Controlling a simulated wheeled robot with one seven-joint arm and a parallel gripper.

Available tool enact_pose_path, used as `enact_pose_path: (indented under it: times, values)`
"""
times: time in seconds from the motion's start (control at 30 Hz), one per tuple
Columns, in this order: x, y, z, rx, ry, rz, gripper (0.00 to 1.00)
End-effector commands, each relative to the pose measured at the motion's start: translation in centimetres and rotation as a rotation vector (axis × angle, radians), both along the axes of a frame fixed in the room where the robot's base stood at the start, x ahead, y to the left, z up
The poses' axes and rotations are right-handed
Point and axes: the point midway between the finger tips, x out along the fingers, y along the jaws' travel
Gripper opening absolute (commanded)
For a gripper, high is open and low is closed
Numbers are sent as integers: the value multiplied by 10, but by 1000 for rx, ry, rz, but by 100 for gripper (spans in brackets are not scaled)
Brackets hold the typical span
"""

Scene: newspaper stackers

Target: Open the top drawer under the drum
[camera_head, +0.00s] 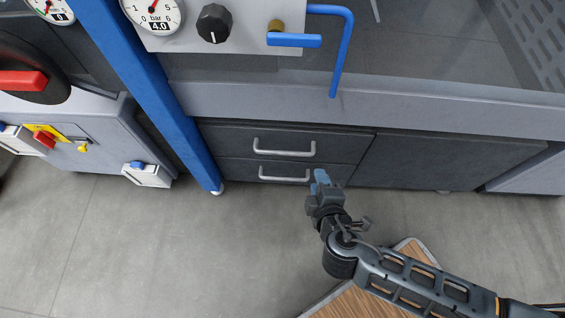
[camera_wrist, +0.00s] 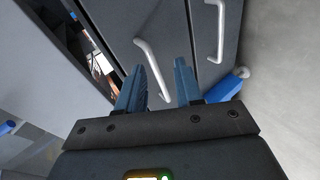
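The top drawer (camera_head: 225,138) is a dark front with a pale bar handle (camera_head: 284,152), and it looks closed in the head view. A lower drawer (camera_head: 230,172) with a similar handle (camera_head: 284,179) sits beneath it. My gripper (camera_head: 319,178) is just right of the lower handle in the head view. In the wrist view my gripper (camera_wrist: 161,66) is open with two blue fingers. There the top handle (camera_wrist: 152,62) shows partly between the fingers, close to the left one; contact cannot be told. The lower handle (camera_wrist: 220,30) lies right of both fingers.
A blue post (camera_head: 145,85) stands left of the drawers, its foot also in the wrist view (camera_wrist: 228,86). A blue bent bar (camera_head: 342,55) hangs above. A dark cabinet panel (camera_head: 440,162) is to the right.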

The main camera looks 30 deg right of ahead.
Motion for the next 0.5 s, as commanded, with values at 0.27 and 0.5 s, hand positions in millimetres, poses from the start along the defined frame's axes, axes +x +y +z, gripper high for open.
enact_pose_path:
  times: [0.27, 0.5]
  values:
    - [72, 54, -28, -278, -148, -77, 36]
    - [87, 66, -23, -338, -196, -107, 36]
